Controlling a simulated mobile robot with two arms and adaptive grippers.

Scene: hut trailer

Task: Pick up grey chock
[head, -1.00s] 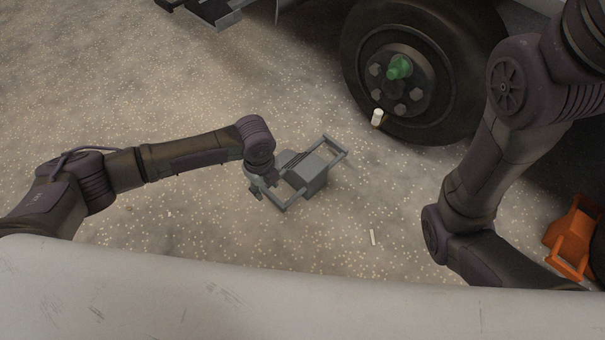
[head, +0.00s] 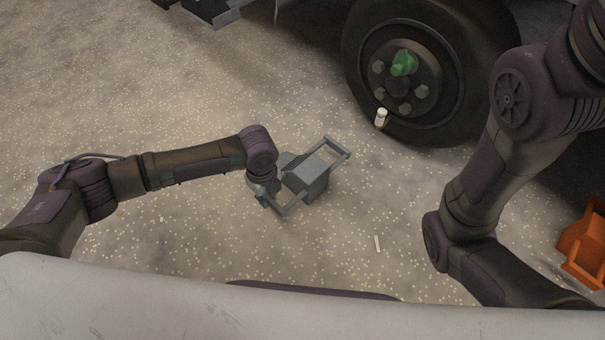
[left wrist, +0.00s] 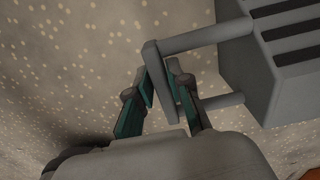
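The grey chock (head: 306,175) rests on the speckled ground in front of the wheel, with a bar handle at each end. In the head view my left gripper (head: 268,190) is at its near-left handle; the fingers are mostly hidden there. In the left wrist view the two teal-padded fingers (left wrist: 163,88) lie on either side of the handle's end bar and close in on it. The ribbed body of the chock (left wrist: 275,55) shows at the upper right. My right gripper is out of sight.
A small white cylinder (head: 381,118) is by the tyre, and a white stick (head: 377,244) lies on the ground. An orange chock (head: 582,245) is at the right edge. The ground to the left is clear.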

